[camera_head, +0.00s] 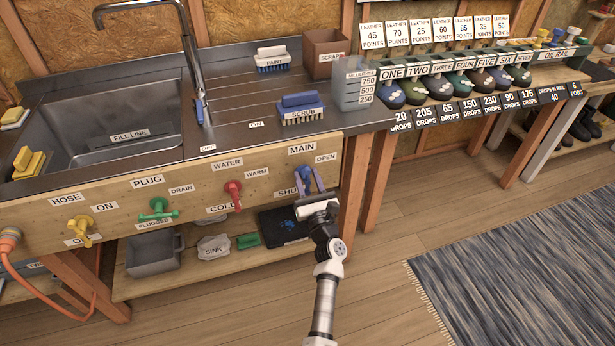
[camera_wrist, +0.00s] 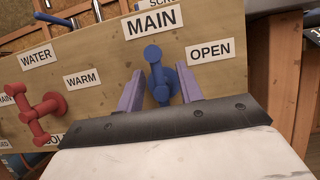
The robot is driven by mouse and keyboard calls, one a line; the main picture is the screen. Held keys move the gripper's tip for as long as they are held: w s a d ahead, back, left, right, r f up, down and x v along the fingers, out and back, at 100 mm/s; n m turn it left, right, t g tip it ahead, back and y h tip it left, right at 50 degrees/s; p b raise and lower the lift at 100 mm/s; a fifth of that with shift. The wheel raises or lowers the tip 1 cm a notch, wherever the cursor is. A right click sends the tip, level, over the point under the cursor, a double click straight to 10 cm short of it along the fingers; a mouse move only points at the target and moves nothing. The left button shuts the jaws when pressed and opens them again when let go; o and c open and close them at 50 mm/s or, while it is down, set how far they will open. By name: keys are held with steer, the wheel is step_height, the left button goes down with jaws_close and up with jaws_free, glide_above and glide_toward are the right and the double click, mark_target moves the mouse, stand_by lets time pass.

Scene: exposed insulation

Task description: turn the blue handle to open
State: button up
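The blue handle (camera_wrist: 155,65) is on the wooden front panel (camera_head: 258,172), under the MAIN label (camera_head: 302,149). In the wrist view it stands roughly upright, its upper end below MAIN. The OPEN label (camera_wrist: 210,51) is to its right. In the head view a SHUT label (camera_head: 285,192) is at its lower left, partly hidden. My gripper (camera_wrist: 160,74) is at the handle, with one purple finger on each side. The fingers are apart, and gaps show between them and the handle. The handle's lower part is partly hidden by my gripper.
A red handle (camera_head: 233,194), a green handle (camera_head: 158,210) and a yellow handle (camera_head: 82,228) are farther left on the panel. A shelf (camera_head: 195,262) with a grey bin (camera_head: 154,256) lies below. Open floor (camera_head: 390,290) is at the right.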

steer(key=shift+w, duration=0.1)
jaws_close()
steer(key=shift+n+b, duration=0.3)
steer(key=shift+n, duration=0.1)
steer(key=n+y+b, duration=0.1)
steer(key=n, duration=0.1)
steer(key=shift+a+f+n+g+y+b, duration=0.1)
steer(key=shift+f+n+g+y+b, duration=0.05)
steer(key=shift+n+g+y+b, duration=0.2)
steer(key=n+g+y+b, duration=0.1)
steer(key=n, duration=0.1)
steer(key=n+y+b, duration=0.1)
steer(key=n, duration=0.2)
steer(key=n+g+y+b, duration=0.1)
steer(key=n, duration=0.1)
steer(key=shift+a+n+g, duration=0.2)
steer(key=shift+n+g, duration=0.15)
steer(key=n+g+b, duration=0.1)
steer(key=n, duration=0.1)
steer(key=n+g+b, duration=0.1)
steer(key=n, duration=0.2)
steer(key=shift+a+f+y, duration=0.15)
steer(key=shift+y, duration=0.2)
steer(key=shift+s+f+n+g+b, duration=0.15)
steer(key=shift+n+g+b, duration=0.55)
steer(key=shift+n, duration=1.4)
